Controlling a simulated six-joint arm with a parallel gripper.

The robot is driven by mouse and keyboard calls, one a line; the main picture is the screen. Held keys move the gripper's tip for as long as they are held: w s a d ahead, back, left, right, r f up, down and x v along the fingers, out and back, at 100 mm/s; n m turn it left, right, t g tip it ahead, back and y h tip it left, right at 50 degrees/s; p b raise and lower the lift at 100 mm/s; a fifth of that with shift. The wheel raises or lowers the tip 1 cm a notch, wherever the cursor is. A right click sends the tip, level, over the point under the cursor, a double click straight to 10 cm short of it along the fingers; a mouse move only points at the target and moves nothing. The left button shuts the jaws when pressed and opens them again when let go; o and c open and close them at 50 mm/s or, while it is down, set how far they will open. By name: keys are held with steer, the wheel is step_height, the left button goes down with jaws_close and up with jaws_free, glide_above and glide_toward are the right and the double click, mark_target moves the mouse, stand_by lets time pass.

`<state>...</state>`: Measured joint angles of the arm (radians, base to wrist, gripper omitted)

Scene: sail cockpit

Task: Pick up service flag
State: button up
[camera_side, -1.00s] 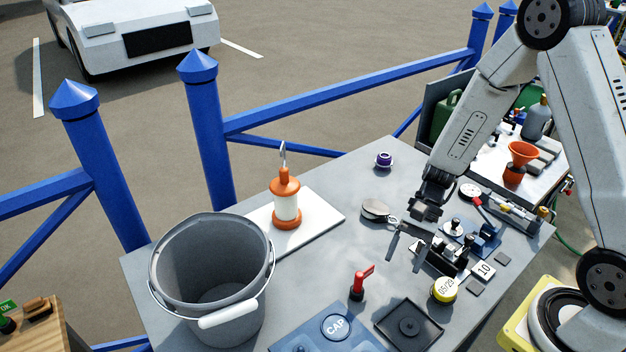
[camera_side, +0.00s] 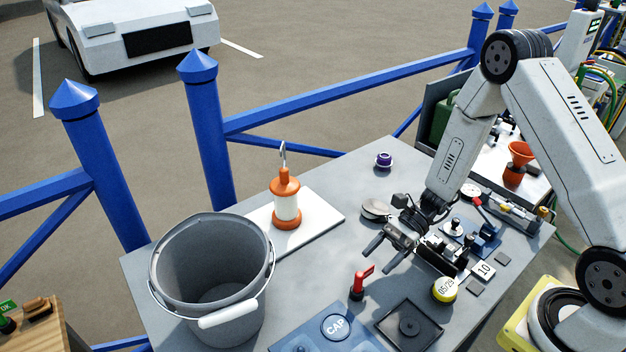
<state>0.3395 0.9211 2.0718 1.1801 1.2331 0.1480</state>
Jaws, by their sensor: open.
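The service flag appears to be the small red upright piece (camera_side: 361,281) with a short arm at its top, standing on the grey table near the front middle. My gripper (camera_side: 377,259) is open, its two dark fingers pointing down and left, just above and to the right of the red flag in the picture. Nothing shows between the fingers. I see no clear contact with the flag; the exact height and depth gap cannot be told from this view.
A grey bucket (camera_side: 171,264) and an orange-white lantern (camera_side: 286,204) on a white board stand to the left. Several small fittings crowd beneath my wrist.

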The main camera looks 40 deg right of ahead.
mark_target(362, 278)
steer(key=shift+a+f, duration=0.15)
steer(key=shift+a, duration=0.25)
steer(key=shift+s+x, duration=0.2)
steer(key=shift+x, duration=2.4)
jaws_close()
